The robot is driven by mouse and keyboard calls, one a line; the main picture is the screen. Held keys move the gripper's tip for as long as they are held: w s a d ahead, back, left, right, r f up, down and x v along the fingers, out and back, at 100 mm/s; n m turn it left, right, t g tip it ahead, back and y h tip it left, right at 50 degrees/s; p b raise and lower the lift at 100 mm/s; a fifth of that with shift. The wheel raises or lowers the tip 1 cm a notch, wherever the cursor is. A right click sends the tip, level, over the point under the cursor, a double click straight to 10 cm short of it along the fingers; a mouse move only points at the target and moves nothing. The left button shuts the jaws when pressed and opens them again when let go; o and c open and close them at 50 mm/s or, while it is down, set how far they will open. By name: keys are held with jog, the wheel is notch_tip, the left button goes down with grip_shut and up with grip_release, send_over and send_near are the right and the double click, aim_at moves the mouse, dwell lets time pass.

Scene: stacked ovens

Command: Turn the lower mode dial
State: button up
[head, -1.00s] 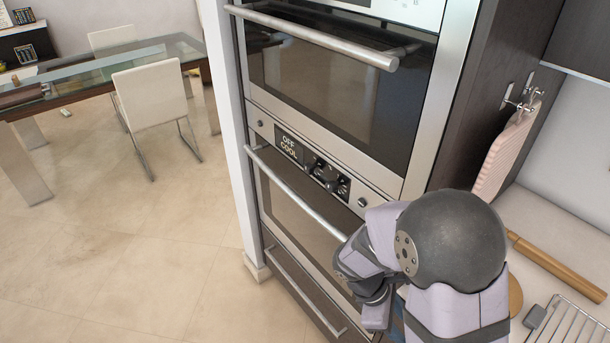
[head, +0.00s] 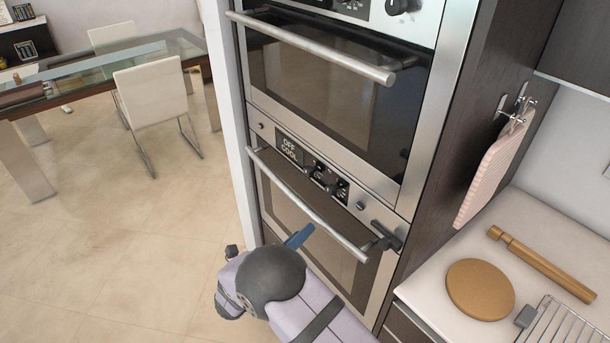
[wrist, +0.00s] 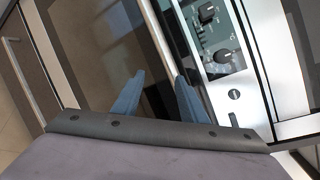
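One dial (head: 319,170) is near the display and another (head: 342,190) is farther right. Two dials show in the wrist view, an upper one (wrist: 207,14) and a lower one (wrist: 223,56). I cannot tell which is the mode dial. My gripper (wrist: 160,76) has two blue fingers spread apart with nothing between them. In the head view, a blue finger (head: 300,236) shows before the lower oven door, below the dials; the rest is hidden.
A bar handle (head: 310,209) crosses the lower door just below the panel. Another handle (head: 310,46) crosses the upper oven. A dark object (head: 384,237) sits by the lower handle's right end. The counter at right holds a round board (head: 480,289) and rolling pin (head: 543,264).

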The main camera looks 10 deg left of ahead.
aim_at(307, 174)
jog(key=w+a+r+n+t+b, duration=0.1)
jog(key=w+r+n, duration=0.2)
jog(key=r+n, duration=0.15)
jog(key=w+a+r+n+t, duration=0.1)
jog(key=w+a+r+n, duration=0.15)
jog(key=r, duration=0.35)
jog(key=shift+n, duration=0.4)
jog(key=shift+d+p+x, duration=0.15)
jog(key=shift+p+x, duration=0.5)
jog(key=shift+x, duration=1.2)
jog(key=shift+d+p+x, duration=0.15)
jog(key=shift+p+x, duration=0.5)
jog(key=shift+x, duration=1.2)
jog(key=shift+s, duration=0.1)
grip_shut()
